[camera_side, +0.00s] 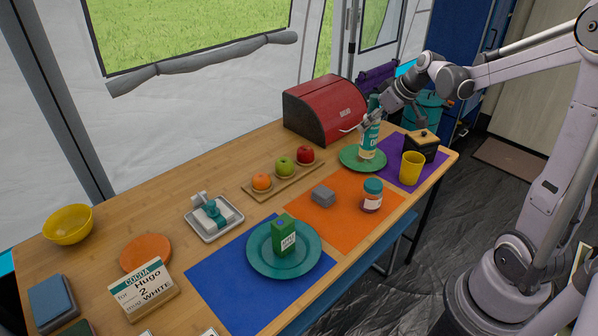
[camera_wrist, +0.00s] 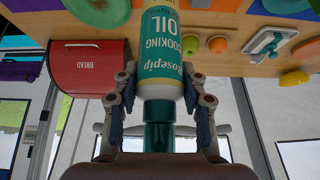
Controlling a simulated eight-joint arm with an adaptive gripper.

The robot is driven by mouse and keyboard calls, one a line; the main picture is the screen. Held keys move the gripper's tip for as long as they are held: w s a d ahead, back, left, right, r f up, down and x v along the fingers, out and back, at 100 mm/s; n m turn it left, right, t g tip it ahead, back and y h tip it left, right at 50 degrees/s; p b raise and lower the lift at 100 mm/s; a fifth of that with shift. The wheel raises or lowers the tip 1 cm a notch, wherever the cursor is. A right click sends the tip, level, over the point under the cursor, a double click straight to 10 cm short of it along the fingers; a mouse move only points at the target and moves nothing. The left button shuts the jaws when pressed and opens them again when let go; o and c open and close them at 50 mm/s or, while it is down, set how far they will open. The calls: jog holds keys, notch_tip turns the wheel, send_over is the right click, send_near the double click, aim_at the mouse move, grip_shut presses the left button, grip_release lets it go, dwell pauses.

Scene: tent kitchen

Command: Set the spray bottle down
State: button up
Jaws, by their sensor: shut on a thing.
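The spray bottle (camera_side: 368,141), white and teal with a cooking oil label, is upright over the small green plate (camera_side: 349,162) at the far right part of the table. I cannot tell whether its base touches the plate. My gripper (camera_side: 374,117) is shut on its upper part. In the wrist view the bottle (camera_wrist: 168,45) sits between the two fingers of my gripper (camera_wrist: 160,90), with its teal cap toward the palm.
The red bread box (camera_side: 325,110) stands behind and left of the bottle. A yellow cup (camera_side: 412,168) and a dark box with a yellowish top (camera_side: 421,142) stand close on the right. A jar (camera_side: 372,196) and grey block (camera_side: 323,195) are on the orange mat (camera_side: 335,229).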

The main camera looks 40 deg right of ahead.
jog(key=w+a+n+g+y, duration=0.1)
jog(key=w+a+n+y, duration=0.15)
jog(key=a, duration=0.85)
jog(key=w+a+n+y, duration=0.1)
jog(key=w+a+n, duration=0.3)
jog(key=a, duration=0.8)
jog(key=s+a+n+g+y, duration=0.25)
jog(key=a+n, duration=0.25)
jog(key=a, duration=1.2)
jog(key=s+a+f, duration=0.1)
jog(key=a+f, duration=1)
jog(key=f, duration=0.5)
jog(key=shift+a+h, duration=0.3)
jog(key=shift+a, duration=0.05)
jog(key=shift+f+t, duration=0.15)
jog(key=shift+t, duration=0.1)
jog(key=o, duration=1.3)
